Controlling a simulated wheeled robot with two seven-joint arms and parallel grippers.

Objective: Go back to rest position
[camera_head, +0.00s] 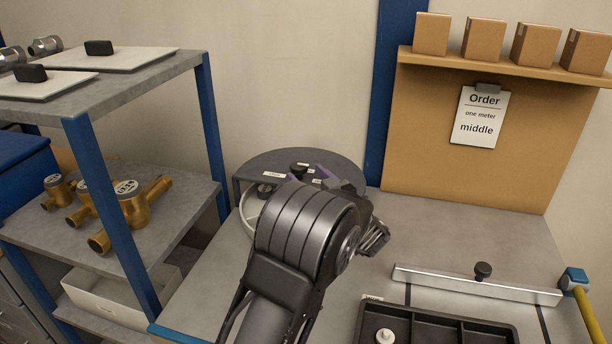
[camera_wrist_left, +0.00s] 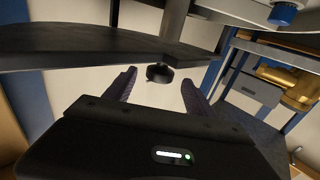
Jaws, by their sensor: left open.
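My left arm reaches up from the bottom of the head view, and its large dark joint hides much of my left gripper (camera_head: 312,177). The gripper's purplish fingertips show beyond the joint, by the round grey stand (camera_head: 330,158). In the left wrist view my left gripper (camera_wrist_left: 158,93) is open, with its two fingers apart. A small black knob (camera_wrist_left: 159,73) appears between and beyond the fingers, and nothing is visibly held. A black knob (camera_head: 299,168) also shows on the stand in the head view. My right gripper is not in view.
A blue-posted shelf (camera_head: 190,240) with brass meters (camera_head: 135,205) stands at left. On the bench are a black tray (camera_head: 440,325) and a metal bar (camera_head: 475,285). An order sheet (camera_head: 481,117) reads "one meter, middle". Boxes (camera_head: 483,38) stand on the ledge above.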

